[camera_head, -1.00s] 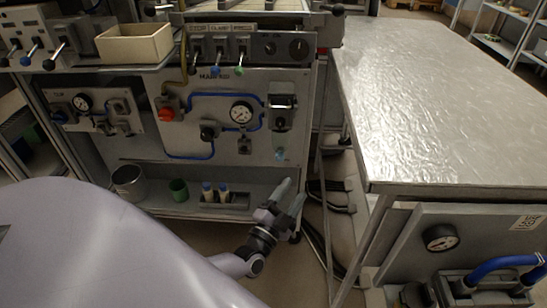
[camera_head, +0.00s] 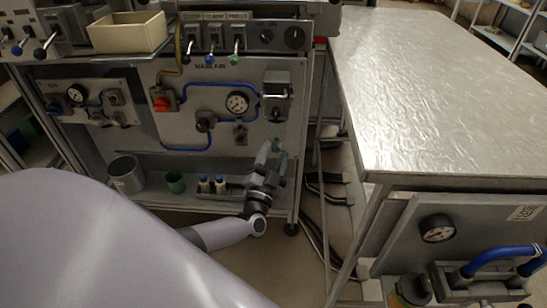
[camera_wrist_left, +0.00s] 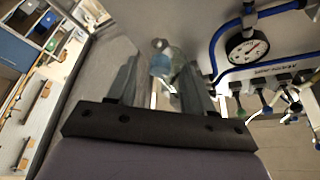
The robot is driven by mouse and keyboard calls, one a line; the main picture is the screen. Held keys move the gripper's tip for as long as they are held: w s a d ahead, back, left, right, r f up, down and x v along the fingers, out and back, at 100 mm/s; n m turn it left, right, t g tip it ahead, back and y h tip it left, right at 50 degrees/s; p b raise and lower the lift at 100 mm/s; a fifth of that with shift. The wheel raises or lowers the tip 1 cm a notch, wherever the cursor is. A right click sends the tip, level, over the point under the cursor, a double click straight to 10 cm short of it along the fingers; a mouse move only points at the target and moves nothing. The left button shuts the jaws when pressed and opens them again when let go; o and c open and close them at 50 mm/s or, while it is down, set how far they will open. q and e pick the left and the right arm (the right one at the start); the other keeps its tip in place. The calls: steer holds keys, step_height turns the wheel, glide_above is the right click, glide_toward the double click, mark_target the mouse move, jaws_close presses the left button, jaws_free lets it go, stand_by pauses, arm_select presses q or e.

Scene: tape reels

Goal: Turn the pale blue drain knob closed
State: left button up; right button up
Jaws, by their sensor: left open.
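The pale blue drain knob (camera_head: 276,144) is at the lower right of the grey panel, under the filter unit with a clear bowl. In the left wrist view the pale blue knob (camera_wrist_left: 160,64) shows between the two fingers, beyond their tips or level with them; I cannot tell which. My left gripper (camera_head: 270,154) is open, pointing up at the knob from below. Its two grey fingers are apart, with the left wrist view showing the gap between them (camera_wrist_left: 160,72). Contact with the knob cannot be made out. My right gripper is not in view.
The panel carries a pressure gauge (camera_head: 237,103), blue hose and a red knob (camera_head: 162,104). A metal-topped table (camera_head: 435,95) stands to the right.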

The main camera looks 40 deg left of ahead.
arm_select(q)
jaws_close()
